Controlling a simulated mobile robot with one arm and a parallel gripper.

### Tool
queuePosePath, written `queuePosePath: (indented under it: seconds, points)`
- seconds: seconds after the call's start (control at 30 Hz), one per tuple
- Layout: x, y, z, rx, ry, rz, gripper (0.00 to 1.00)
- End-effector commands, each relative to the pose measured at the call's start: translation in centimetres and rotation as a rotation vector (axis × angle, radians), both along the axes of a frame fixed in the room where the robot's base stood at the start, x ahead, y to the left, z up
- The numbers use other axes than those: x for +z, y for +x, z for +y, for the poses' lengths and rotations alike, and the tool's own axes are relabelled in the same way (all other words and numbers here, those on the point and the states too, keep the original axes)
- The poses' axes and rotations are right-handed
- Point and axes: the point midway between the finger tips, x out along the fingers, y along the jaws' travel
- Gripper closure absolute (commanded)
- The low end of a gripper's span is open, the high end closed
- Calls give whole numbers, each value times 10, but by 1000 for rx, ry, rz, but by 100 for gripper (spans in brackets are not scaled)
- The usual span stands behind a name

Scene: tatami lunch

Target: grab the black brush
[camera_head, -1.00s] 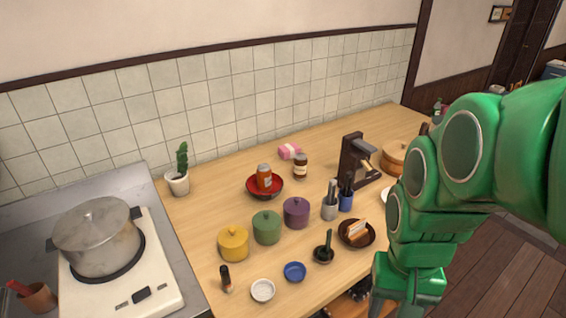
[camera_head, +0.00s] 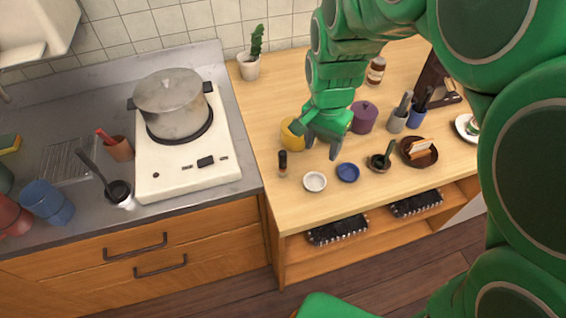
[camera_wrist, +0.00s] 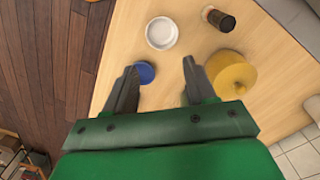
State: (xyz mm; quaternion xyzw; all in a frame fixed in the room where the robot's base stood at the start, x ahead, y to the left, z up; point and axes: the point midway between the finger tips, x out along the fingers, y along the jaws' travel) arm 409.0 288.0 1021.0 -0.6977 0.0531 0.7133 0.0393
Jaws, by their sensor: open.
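A small upright dark cylinder with a brownish part, which looks like the black brush (camera_head: 283,164), stands near the left edge of the wooden counter (camera_head: 300,205). It also shows at the top right of the wrist view, a dark brush (camera_wrist: 219,19) beyond my right finger. My gripper (camera_head: 322,147) is open and empty above the counter, to the right of the brush in the head view. In the wrist view my gripper (camera_wrist: 160,75) has its fingers spread, with a blue dish (camera_wrist: 144,73) seen below, between them and partly behind the left finger.
A white dish (camera_head: 315,182) and a yellow pot (camera_head: 292,133) stand near the brush. A dark bowl with a green stick (camera_head: 379,163), a purple pot (camera_head: 364,118) and a brown plate (camera_head: 419,155) are farther right. A stove with a steel pot (camera_head: 172,105) is left.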

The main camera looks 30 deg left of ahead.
Motion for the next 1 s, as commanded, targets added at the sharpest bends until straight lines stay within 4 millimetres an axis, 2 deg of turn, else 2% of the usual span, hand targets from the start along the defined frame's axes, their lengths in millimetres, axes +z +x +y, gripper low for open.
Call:
queuePosePath:
  seconds: [0.03, 0.2, 0.33, 0.5, 1.0]
  points:
    - [-8, -1, 17, 3, -1, -1, 45]
    - [-26, -3, 64, -11, 10, -16, 45]
    - [-33, -6, 84, -18, 17, -23, 45]
    - [-40, -8, 92, -23, 18, -23, 45]
    - [-80, -12, 92, -22, 14, -18, 45]
